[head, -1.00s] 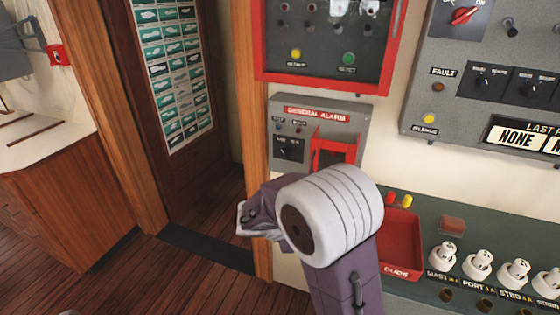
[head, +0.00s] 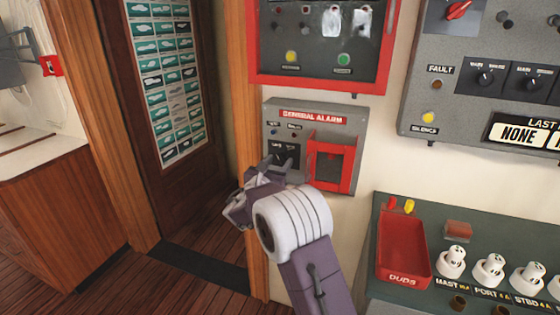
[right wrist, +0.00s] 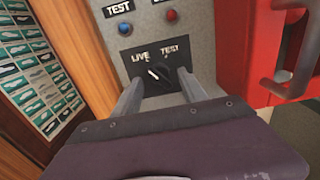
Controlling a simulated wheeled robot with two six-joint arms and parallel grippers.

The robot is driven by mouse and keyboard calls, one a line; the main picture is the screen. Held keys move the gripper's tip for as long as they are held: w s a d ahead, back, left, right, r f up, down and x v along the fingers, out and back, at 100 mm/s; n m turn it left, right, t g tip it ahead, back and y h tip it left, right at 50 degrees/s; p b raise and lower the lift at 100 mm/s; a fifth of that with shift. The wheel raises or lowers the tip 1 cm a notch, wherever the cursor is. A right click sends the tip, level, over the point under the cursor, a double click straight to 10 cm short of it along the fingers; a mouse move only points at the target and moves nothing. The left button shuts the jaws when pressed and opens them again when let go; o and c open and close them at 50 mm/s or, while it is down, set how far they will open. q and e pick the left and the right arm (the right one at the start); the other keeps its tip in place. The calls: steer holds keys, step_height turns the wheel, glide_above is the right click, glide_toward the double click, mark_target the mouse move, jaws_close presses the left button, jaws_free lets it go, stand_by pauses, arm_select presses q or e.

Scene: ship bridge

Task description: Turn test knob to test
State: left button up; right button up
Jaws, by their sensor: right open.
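The general alarm panel (head: 357,113) is a grey box on the wall with a red title strip. Its black test knob (right wrist: 158,75) sits on a dark plate marked LIVE at left and TEST at right. The knob's white mark points up and left, toward LIVE. My right gripper (right wrist: 160,82) is open, with one finger on each side of the knob. I cannot tell whether the fingers touch it. In the head view the right gripper (head: 268,170) is at the lower left of the panel and partly covers the knob plate. My left gripper is not in view.
A red guard frame (head: 333,162) stands out just right of the knob. A red-edged panel (head: 320,85) is above. A red DUDS tray (head: 402,248) and several white fuses are at lower right. A wooden door post (head: 250,130) is at left.

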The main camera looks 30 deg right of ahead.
steer(key=shift+x, duration=0.85)
jaws_close()
steer(key=shift+f+b, duration=0.1)
steer(key=shift+b, duration=0.35)
steer(key=m+b, duration=1.1)
steer(key=b, duration=0.4)
steer(key=shift+f, duration=0.15)
steer(key=shift+r+m+b, duration=0.25)
steer(key=shift+m+b, duration=1.1)
steer(key=shift+m, duration=0.15)
